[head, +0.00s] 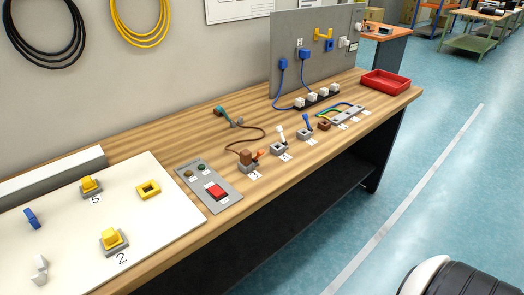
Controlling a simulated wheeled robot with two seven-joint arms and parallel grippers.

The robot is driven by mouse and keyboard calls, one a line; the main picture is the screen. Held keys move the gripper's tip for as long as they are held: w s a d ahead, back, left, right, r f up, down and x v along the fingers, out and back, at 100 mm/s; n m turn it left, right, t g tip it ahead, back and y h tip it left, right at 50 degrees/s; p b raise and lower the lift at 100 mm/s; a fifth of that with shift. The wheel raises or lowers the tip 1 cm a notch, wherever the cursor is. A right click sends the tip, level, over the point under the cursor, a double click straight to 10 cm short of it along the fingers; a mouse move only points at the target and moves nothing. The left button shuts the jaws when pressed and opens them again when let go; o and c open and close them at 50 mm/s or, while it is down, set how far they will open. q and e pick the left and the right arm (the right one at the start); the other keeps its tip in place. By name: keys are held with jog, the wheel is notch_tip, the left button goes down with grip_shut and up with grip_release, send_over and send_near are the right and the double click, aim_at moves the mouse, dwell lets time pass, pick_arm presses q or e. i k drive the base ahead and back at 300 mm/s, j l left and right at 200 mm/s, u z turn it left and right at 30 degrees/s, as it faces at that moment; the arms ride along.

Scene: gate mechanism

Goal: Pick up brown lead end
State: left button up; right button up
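A brown lead (262,129) lies in a loose curve on the wooden workbench. Neither of my grippers is in view.
A grey panel with a red switch (216,191) and a white board with yellow blocks (113,239) lie to the left. Several small numbered fixtures (279,148) line the front edge to the right. A red tray (385,82) and an upright grey panel (290,75) stand further back.

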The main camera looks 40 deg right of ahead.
aim_at(246, 155)
jog(key=z, duration=1.65)
jog(key=i+l+u, duration=0.1)
jog(key=u, duration=0.3)
jog(key=i+l+u, duration=0.1)
jog(key=u, duration=0.3)
jog(key=i+l+u, duration=0.1)
jog(key=u, duration=0.3)
jog(key=i+l+u, duration=0.15)
jog(key=l, duration=0.5)
jog(key=i+l+u, duration=0.2)
jog(key=l, duration=0.45)
jog(key=i+l+u, duration=0.15)
jog(key=l, duration=0.5)
jog(key=l+u, duration=0.15)
jog(key=l, duration=0.55)
